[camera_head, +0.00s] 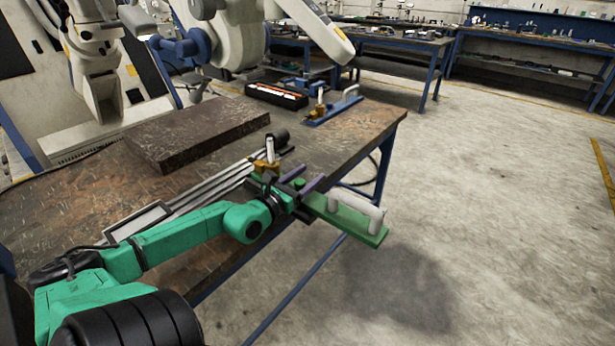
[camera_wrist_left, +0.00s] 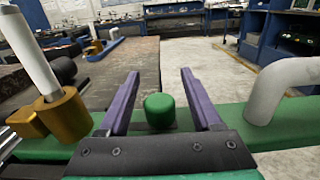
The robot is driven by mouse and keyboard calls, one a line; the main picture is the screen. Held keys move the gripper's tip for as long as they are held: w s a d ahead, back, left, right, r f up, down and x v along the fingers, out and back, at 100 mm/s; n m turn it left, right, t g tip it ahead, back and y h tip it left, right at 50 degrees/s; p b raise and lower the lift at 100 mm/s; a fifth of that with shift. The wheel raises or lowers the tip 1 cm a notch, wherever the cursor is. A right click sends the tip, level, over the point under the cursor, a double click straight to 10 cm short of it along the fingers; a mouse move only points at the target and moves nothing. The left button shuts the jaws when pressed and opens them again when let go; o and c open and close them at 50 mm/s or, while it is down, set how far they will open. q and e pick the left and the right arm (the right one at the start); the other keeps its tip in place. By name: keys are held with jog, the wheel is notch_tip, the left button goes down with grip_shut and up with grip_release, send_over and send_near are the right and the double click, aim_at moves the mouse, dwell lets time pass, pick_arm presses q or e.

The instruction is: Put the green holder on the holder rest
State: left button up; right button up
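The green holder (camera_head: 345,222) is a long flat green plate with a white handle (camera_head: 358,208), a round green knob and a brass clamp holding a white cylinder. It lies along the table's right edge, its handle end sticking out past the edge. My left gripper (camera_head: 304,180) is over its middle. In the left wrist view the two purple fingers stand apart on either side of the green knob (camera_wrist_left: 160,112), with gaps to both. The brass clamp (camera_wrist_left: 62,114) is left of the fingers and the handle (camera_wrist_left: 278,90) is right. I cannot identify the holder rest. My right gripper is not in view.
Grey metal rails (camera_head: 190,198) and a framed panel (camera_head: 137,220) lie left of the holder. A dark slab (camera_head: 195,135) sits farther back. A blue holder (camera_head: 332,110) and a black tray (camera_head: 276,96) are at the table's far end. The floor to the right is clear.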

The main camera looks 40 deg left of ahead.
aim_at(296, 184)
pick_arm(q)
jog(key=shift+r, duration=0.1)
jog(key=shift+s, duration=0.1)
jog(key=s+p, duration=0.1)
jog(key=s, duration=0.5)
jog(key=shift+s, duration=0.2)
jog(key=s+p, duration=0.4)
jog(key=s, duration=0.1)
jog(key=shift+s+d, duration=0.15)
jog(key=shift+s, duration=0.05)
